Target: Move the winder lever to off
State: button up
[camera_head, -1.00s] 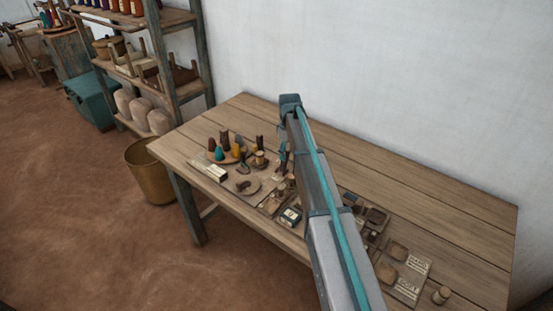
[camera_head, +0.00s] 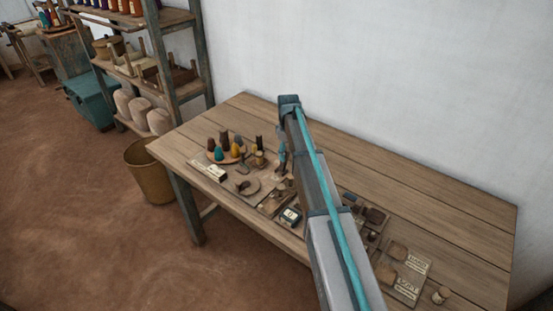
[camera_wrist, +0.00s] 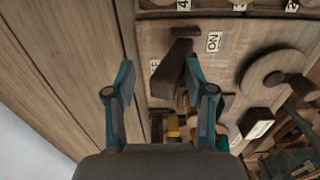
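The winder lever (camera_wrist: 170,72) is a dark brown wooden bar on a flat wooden board in the wrist view. A white ON label (camera_wrist: 213,41) is to its right, and a partly hidden label (camera_wrist: 153,66), seemingly OFF, is on its left. My gripper (camera_wrist: 157,68) is open, with teal-edged fingers set wide apart. The lever shows between the fingertips, close beside the right finger, which overlaps its edge in the picture. I cannot tell whether they touch. In the head view my arm hides much of this area, and the lever cannot be made out.
The wooden table (camera_head: 440,205) stands against a white wall, its back strip clear. Small bobbins, cones and boards crowd its front edge. A round wooden disc (camera_wrist: 272,78) lies right of the lever. A brass bin (camera_head: 150,172) and a shelf rack (camera_head: 203,70) stand to the left.

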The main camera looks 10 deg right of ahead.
dwell(0.3)
jog(key=shift+r+p, duration=1.7)
jog(key=shift+r, duration=1.6)
